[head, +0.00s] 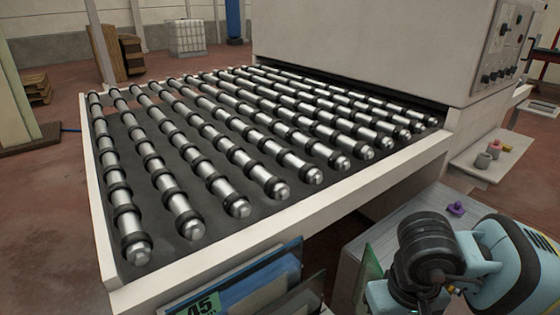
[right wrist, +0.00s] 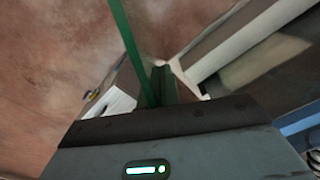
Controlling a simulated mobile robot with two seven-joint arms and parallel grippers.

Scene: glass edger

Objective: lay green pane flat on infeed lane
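The infeed lane (head: 192,115) is a bed of steel rollers with black rings, in a white frame; its rollers are bare. In the right wrist view the green pane (right wrist: 126,40) shows edge-on as a thin green strip running down into my right gripper (right wrist: 160,85), which looks shut on it. In the head view a greenish pane edge (head: 368,282) stands upright beside my right arm, below the lane's front right side. The right fingers are hidden there by the arm and the frame edge. My left gripper is in neither view.
A rack of panes with a sign reading 45 (head: 200,304) stands below the lane's front edge. The edger housing (head: 370,40) closes the lane's far side. A side shelf (head: 480,163) holds small cups. A purple item (head: 456,208) lies on a grey surface near my arm.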

